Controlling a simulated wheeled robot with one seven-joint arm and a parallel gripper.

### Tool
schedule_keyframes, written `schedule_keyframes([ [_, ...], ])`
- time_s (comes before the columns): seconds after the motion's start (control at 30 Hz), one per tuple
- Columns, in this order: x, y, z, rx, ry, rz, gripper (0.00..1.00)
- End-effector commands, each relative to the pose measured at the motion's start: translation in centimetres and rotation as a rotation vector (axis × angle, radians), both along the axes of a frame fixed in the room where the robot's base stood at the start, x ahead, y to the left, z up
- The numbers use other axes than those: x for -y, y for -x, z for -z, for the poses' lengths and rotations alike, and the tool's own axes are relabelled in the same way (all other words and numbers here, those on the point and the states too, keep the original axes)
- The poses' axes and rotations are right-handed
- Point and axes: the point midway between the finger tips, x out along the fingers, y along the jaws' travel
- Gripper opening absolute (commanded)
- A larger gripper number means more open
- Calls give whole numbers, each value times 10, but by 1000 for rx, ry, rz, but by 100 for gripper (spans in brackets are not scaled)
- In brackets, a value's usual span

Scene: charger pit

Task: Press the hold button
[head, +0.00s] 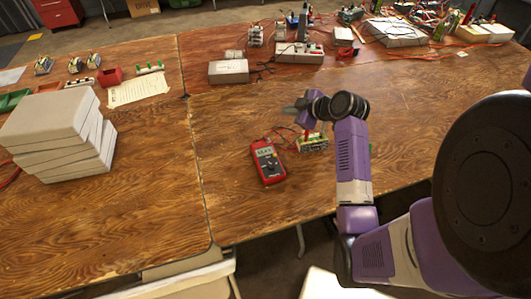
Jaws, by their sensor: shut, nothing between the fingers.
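A red multimeter (279,177) lies face up on the wooden table, left of my arm and below my gripper in the picture. Its grey display is at the far end and its round dial is in the middle. The hold button is too small to make out. My gripper (288,109) is shut and empty. It points left and looks to be above the table, beyond the multimeter and apart from it. Red leads run from the multimeter toward a small green-and-yellow circuit board (313,144), partly hidden by my arm.
A stack of white cases (52,130) stands on the left table (130,200). A grey box (228,71) and a power strip (299,52) lie farther back. Wires and boxes crowd the back right. The table left of the multimeter is clear.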

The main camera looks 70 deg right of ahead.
Motion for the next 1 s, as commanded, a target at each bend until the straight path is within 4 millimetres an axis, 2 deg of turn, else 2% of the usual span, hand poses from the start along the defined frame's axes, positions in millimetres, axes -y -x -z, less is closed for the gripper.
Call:
schedule_keyframes([
  [0.13,-40,-3,29,-109,-11,-236,0],
  [0.3,-60,0,38,-165,22,-383,0],
  [0.77,-62,0,39,-178,47,-409,0],
  [1.0,-61,1,50,-178,46,-407,0],
])
